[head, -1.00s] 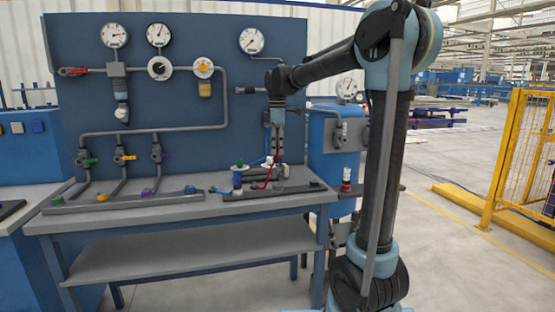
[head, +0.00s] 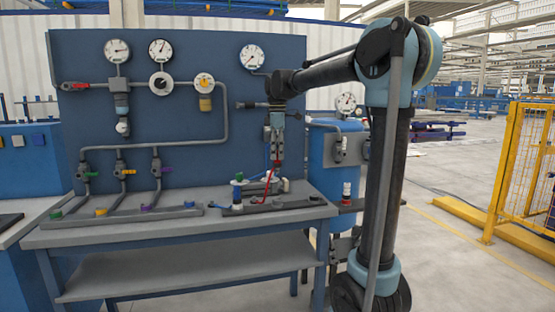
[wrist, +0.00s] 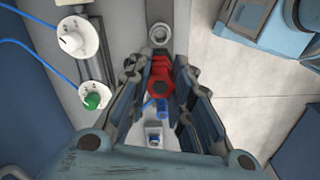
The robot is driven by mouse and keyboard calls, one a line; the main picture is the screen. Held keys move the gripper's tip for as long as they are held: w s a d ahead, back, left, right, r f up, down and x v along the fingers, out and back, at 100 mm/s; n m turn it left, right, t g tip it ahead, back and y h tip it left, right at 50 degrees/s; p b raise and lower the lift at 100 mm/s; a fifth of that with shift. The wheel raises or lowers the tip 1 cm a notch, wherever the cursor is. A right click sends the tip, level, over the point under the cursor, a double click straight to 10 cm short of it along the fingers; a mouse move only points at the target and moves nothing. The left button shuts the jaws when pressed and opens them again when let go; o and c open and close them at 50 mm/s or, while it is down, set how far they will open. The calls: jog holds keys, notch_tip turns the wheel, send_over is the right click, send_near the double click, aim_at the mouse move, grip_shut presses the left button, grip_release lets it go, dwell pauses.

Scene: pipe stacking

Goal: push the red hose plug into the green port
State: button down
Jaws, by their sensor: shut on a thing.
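My gripper (wrist: 160,90) is shut on the red hose plug (wrist: 160,76), which sits between its fingers in the wrist view. In the head view my gripper (head: 276,160) is above the right part of the bench, with the red plug (head: 276,164) at its tips. The red hose (head: 268,184) runs down from it to the fixture. The green port (wrist: 94,98) is on a white round fitting left of the fingers in the wrist view, apart from the plug. In the head view, a small green top (head: 239,176) shows left of my gripper.
Another white fitting (wrist: 78,38) with blue hoses stands beyond the green one. A grey ring-shaped socket (wrist: 160,34) lies ahead of the fingers. The blue panel (head: 230,130) with gauges and pipes stands behind the bench (head: 130,234). A blue tank (head: 328,170) is at right.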

jog(key=shift+r, duration=2.4)
